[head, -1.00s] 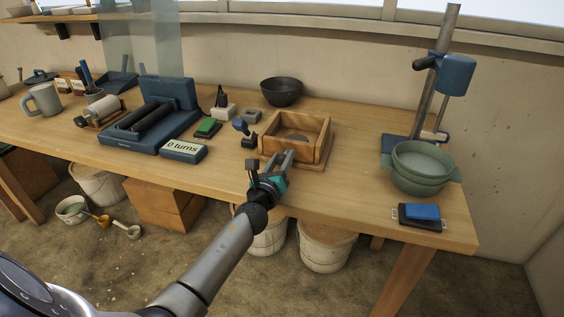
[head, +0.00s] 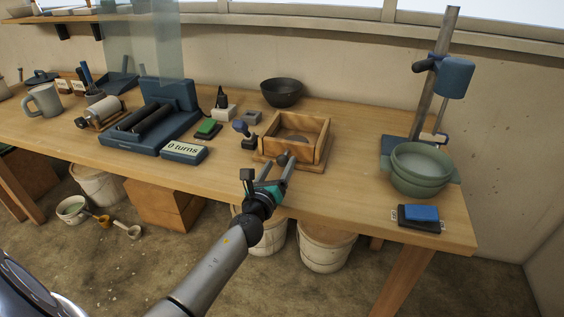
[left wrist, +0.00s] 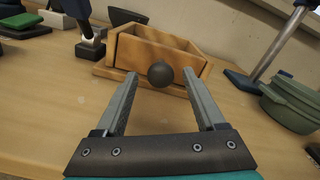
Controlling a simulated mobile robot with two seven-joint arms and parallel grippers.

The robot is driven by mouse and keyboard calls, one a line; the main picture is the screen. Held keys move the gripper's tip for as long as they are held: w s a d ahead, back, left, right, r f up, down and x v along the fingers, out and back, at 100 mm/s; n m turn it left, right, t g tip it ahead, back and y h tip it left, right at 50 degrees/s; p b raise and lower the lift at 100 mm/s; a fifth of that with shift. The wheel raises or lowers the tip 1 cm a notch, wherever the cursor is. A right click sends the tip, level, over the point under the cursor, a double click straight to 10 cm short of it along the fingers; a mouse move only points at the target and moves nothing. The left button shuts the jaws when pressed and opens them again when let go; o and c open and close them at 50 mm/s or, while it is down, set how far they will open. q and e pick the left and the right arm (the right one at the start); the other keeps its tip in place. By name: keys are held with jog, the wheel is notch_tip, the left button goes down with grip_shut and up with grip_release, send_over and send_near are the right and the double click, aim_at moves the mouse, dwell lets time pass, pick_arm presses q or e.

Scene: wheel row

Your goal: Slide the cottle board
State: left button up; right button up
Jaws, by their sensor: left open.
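The cottle frame is a square open-topped box of wooden boards (head: 321,149) on a wooden base, towards the front of the bench. A dark round knob (head: 283,159) is on its near board; the knob shows clearly in the left wrist view (left wrist: 161,74), before the near board (left wrist: 130,52). A grey round shape lies inside the box. My left gripper (head: 276,168) is open and empty, just in front of the near board. In the left wrist view its fingertips (left wrist: 160,84) lie either side of the knob, apart from it. My right gripper is out of view.
A small blue-topped tool (head: 243,131) stands close left of the box, and a dark bowl (head: 282,92) behind it. Green bowls (head: 420,168) and a clamp stand (head: 437,75) are at the right. Bench between box and green bowls is clear.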

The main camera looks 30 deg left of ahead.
aim_at(281, 163)
pick_arm(q)
jog(key=shift+v, duration=2.05)
